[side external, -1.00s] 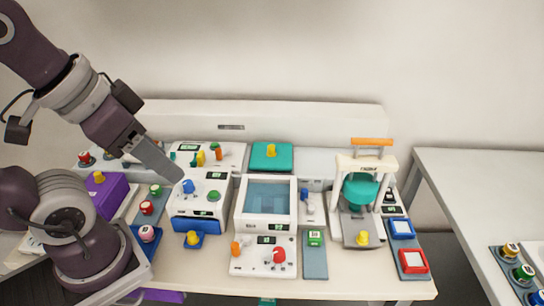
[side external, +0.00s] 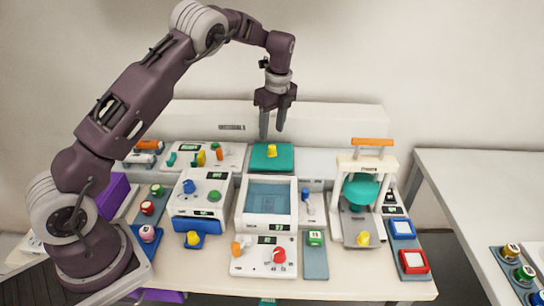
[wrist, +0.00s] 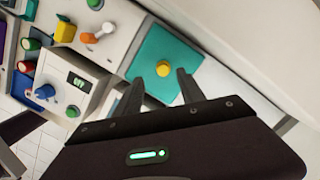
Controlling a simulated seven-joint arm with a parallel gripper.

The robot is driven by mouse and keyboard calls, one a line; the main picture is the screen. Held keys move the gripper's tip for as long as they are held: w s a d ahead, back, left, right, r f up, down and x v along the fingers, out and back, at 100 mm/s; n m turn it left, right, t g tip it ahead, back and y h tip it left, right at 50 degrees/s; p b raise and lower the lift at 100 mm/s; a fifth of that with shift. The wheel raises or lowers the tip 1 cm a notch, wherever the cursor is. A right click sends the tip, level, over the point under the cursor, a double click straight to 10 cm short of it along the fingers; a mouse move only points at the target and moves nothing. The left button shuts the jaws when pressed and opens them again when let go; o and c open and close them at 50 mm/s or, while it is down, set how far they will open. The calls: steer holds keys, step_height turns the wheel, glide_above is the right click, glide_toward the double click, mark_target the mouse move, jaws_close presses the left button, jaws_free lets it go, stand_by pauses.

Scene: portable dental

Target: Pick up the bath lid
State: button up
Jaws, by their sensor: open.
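The bath lid (side external: 258,161) looks to be the flat teal square plate with a yellow knob (side external: 271,151) on top. It lies at the back of the table, behind the open water bath (side external: 268,199). My gripper (side external: 271,138) points down above the lid, with its two fingers apart and nothing between them. In the wrist view the teal lid (wrist: 150,52) lies beyond the fingertips, and its yellow knob (wrist: 163,69) shows just past and between the fingertips (wrist: 158,76). I cannot tell the exact height of the fingertips over the knob.
A white device with blue and green knobs (side external: 201,196) stands left of the bath. A white press with an orange handle (side external: 371,142) stands to the right. A low white ledge (side external: 330,118) runs along the wall close behind the lid. The air above the lid is otherwise clear.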

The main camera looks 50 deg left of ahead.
mark_target(273, 146)
steer(key=f, duration=0.7)
steer(key=shift+w+a, duration=0.15)
steer(key=shift+w, duration=0.1)
jaws_close()
